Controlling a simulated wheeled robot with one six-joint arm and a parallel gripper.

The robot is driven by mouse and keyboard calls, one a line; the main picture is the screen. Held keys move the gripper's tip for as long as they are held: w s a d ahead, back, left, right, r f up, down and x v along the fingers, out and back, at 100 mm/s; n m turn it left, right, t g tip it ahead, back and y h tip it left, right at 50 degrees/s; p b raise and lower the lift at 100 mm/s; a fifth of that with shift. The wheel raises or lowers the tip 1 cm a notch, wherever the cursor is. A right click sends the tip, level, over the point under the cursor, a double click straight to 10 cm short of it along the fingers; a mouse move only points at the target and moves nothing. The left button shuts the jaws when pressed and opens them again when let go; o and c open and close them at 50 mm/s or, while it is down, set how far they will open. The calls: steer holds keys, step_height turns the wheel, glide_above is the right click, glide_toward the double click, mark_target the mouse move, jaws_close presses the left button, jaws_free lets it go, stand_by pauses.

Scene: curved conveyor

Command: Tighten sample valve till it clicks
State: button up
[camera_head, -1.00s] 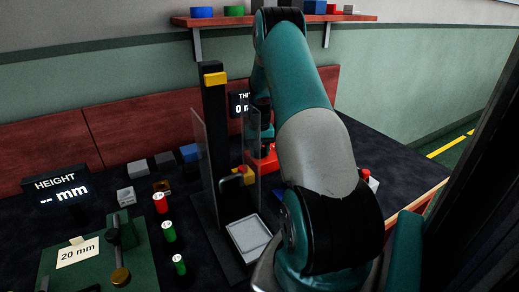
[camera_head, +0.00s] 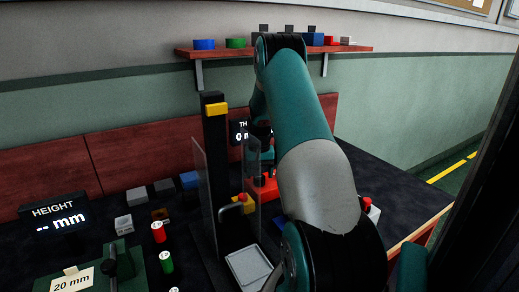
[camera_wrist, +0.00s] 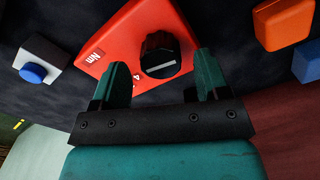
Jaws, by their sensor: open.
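A red block (camera_wrist: 112,52) with a black knob (camera_wrist: 160,55) and an "Nm" label lies ahead of my gripper (camera_wrist: 161,62) in the wrist view. The knob has a pale pointer line and is the likely sample valve. My gripper is open, its teal fingers to the left and right of the knob in the picture, with gaps visible. I cannot tell whether the fingertips reach down around it. In the head view the red block (camera_head: 262,188) shows beside a clear panel, below the end of my arm, which partly blocks that area.
A white box with a blue button (camera_wrist: 32,73) is left in the wrist view; an orange block (camera_wrist: 283,22) is upper right. In the head view, a black post (camera_head: 214,135) with clear panels and a grey tray (camera_head: 249,266) stands left of my arm. A shelf (camera_head: 270,49) is behind.

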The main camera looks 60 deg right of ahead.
step_height(320, 180, up, 15)
stand_by(0.6)
steer(key=f+n+b, duration=0.1)
steer(key=f+n, duration=0.1)
steer(key=f, duration=0.3)
steer(key=f+n+b, duration=0.2)
steer(key=f, duration=0.4)
steer(key=f+n+b, duration=0.1)
steer(key=f+n, duration=0.1)
steer(key=f, duration=0.4)
steer(key=shift+w+d+f+b, duration=0.1)
steer(key=shift+w+d+b, duration=0.05)
steer(key=shift+w+b, duration=0.15)
